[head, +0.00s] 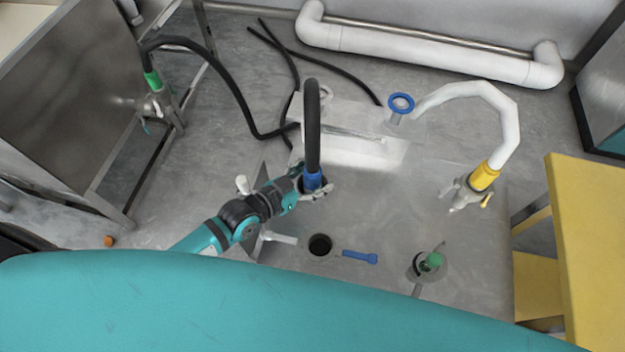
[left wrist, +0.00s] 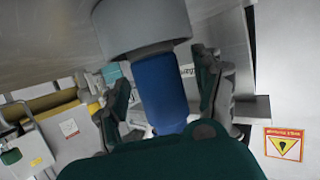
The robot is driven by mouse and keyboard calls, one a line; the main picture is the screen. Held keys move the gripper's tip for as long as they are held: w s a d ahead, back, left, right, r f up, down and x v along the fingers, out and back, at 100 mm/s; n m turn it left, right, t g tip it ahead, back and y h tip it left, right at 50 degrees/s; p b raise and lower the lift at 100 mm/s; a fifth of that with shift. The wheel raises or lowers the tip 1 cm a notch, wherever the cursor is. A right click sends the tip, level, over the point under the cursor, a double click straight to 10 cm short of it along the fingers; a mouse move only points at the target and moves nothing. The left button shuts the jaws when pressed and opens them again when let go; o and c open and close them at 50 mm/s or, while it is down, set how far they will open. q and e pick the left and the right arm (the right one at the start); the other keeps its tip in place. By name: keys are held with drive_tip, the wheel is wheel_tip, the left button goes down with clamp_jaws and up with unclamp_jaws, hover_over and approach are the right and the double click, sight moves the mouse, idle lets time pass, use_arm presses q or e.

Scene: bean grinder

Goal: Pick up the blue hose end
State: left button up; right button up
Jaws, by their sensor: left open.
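The blue hose end (head: 313,180) is a blue sleeve at the lower end of a black hose (head: 312,120) that arches above the steel table. My left gripper (head: 311,188) is at the blue hose end, with a finger on either side of it. In the left wrist view the blue hose end (left wrist: 161,92) stands between the two open fingers of my left gripper (left wrist: 163,88). A grey round part (left wrist: 145,28) sits above it. Whether the fingers touch the sleeve is not clear. My right gripper is not in view.
A white hose (head: 508,120) with a yellow end (head: 485,176) arches at right. A green hose end (head: 153,80) is at left.

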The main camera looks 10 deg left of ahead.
use_arm(q)
drive_tip(key=shift+c, duration=0.2)
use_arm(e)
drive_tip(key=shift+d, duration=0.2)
use_arm(q)
drive_tip(key=shift+c, duration=1.3)
clamp_jaws()
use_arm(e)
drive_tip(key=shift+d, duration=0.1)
use_arm(q)
drive_tip(key=shift+r, duration=0.15)
